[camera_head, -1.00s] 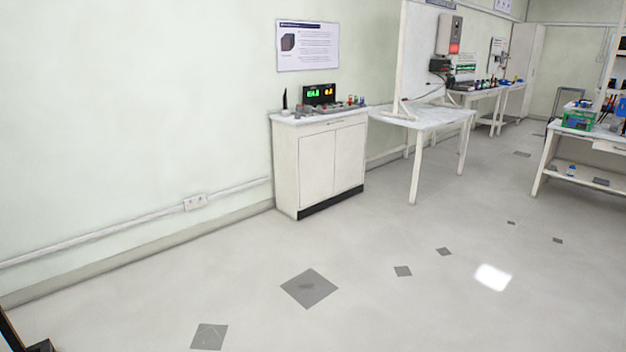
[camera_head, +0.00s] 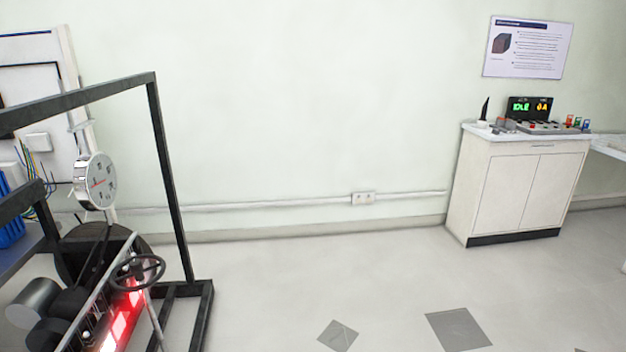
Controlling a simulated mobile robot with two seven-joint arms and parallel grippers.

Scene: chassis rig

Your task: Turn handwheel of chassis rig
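The chassis rig (camera_head: 172,180) stands at the left of the head view, a black metal frame partly cut off by the left edge. Its handwheel (camera_head: 138,270), a small dark spoked wheel, sits low on the rig, in front of a panel with a red glowing area (camera_head: 122,318). A round gauge (camera_head: 97,181) with a white face and red needle is above the handwheel. Neither of my grippers is in view, and nothing touches the handwheel.
A white cabinet (camera_head: 515,195) with a display reading IDLE (camera_head: 529,107) stands against the wall at the right. A poster (camera_head: 528,48) hangs above it. A wall socket (camera_head: 363,198) is on the rail. The floor between rig and cabinet is clear.

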